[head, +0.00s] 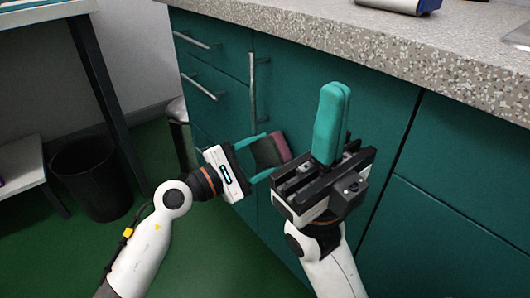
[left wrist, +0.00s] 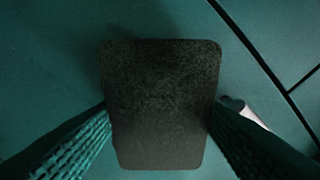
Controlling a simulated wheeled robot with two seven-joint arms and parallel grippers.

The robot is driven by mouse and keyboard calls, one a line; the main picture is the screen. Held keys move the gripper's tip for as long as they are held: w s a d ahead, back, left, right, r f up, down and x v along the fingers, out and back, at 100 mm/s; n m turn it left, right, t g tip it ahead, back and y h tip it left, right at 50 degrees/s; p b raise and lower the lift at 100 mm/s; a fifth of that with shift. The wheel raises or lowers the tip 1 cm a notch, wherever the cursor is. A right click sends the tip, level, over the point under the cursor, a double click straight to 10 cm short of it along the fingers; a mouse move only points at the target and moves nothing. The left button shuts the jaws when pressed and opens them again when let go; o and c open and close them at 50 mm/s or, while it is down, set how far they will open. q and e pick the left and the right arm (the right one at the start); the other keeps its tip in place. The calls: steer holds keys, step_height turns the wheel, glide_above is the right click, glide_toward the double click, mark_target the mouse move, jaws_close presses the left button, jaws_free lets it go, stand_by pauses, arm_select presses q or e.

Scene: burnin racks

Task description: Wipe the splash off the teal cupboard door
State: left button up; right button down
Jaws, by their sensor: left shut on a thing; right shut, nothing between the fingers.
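The teal cupboard door (head: 320,85) stands upright under the counter. My left gripper (head: 268,152) is shut on a dark grey block with a maroon face, which looks like a sponge (head: 280,145), close to the door. I cannot tell if the maroon face touches it. In the left wrist view the sponge (left wrist: 160,105) sits between the ribbed teal fingers and hides the door behind it. I can make out no splash in either view. My right gripper (head: 333,115) is shut and empty, its teal fingers together, to the right of the sponge in front of the cupboard.
A speckled countertop (head: 400,45) overhangs the cupboards, with a blue and white item (head: 395,4) on it. Metal bar handles (head: 253,88) stick out from the fronts. A black bin (head: 95,180) stands on the green floor at left. A small pale thing (left wrist: 245,112) shows beside the sponge.

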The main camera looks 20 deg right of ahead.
arm_select(q)
steer(key=shift+s+v, duration=0.15)
steer(key=shift+v, duration=1.05)
steer(key=shift+s+v, duration=0.15)
steer(key=shift+v, duration=1.1)
steer(key=shift+r, duration=0.2)
steer(key=shift+v, duration=1.4)
